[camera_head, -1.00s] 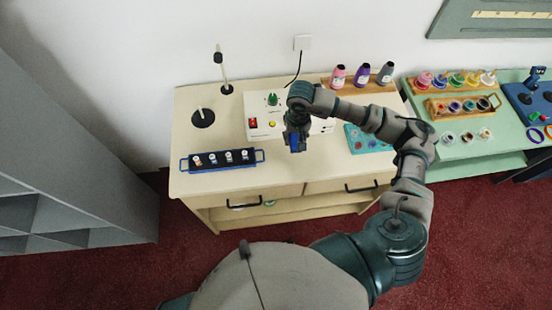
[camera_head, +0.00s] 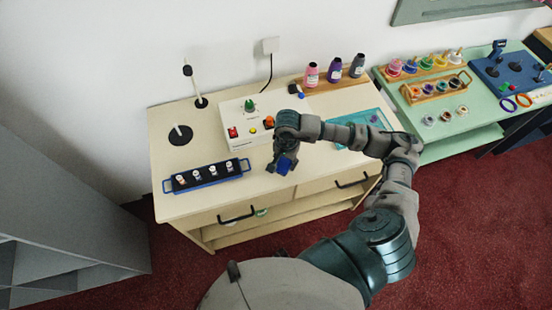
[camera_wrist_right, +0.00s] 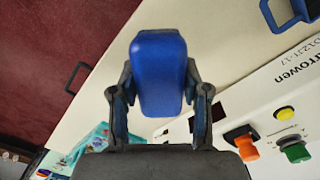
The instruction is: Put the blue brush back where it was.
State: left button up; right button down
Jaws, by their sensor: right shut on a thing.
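The blue brush (camera_head: 286,164) is held by my right gripper (camera_head: 283,160) over the front part of the wooden counter, in front of the white control box. In the right wrist view its blue, rounded block (camera_wrist_right: 160,75) stands out between the two fingers of my right gripper (camera_wrist_right: 158,100), which are shut on it. The brush's other end is hidden by the gripper. I cannot tell whether the brush touches the counter (camera_head: 215,205). My left gripper is not in view.
The white control box (camera_head: 240,140) with buttons stands behind the gripper. A dark blue rack (camera_head: 207,178) of small jars lies to the left. A teal tray (camera_head: 375,122) lies to the right, partly behind my arm. Bottles (camera_head: 335,70) stand on a wooden board behind.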

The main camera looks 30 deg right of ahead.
aim_at(280, 159)
jog(key=w, duration=0.1)
jog(key=w+a, duration=0.1)
jog(key=shift+w+a+f, duration=0.1)
jog(key=shift+w+a, duration=0.05)
jog(key=shift+w, duration=0.2)
jog(key=shift+w+d+f, duration=0.2)
jog(key=shift+w+d, duration=0.2)
jog(key=shift+w, duration=0.1)
jog(key=f, duration=0.1)
jog(key=f+p, duration=0.1)
jog(key=f, duration=0.1)
jog(key=shift+w+d+f, duration=0.1)
jog(key=shift+d+f, duration=0.2)
jog(key=shift+d, duration=0.05)
jog(key=shift+a+f, duration=0.1)
jog(key=shift+a, duration=0.75)
jog(key=c, duration=0.6)
grip_release()
jog(key=shift+o, duration=0.2)
jog(key=shift+d, duration=0.75)
jog(key=shift+r, duration=0.25)
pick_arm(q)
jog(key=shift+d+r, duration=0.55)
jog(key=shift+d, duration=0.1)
pick_arm(e)
notch_tip(280, 159, up, 12)
jog(key=shift+a+f, duration=0.2)
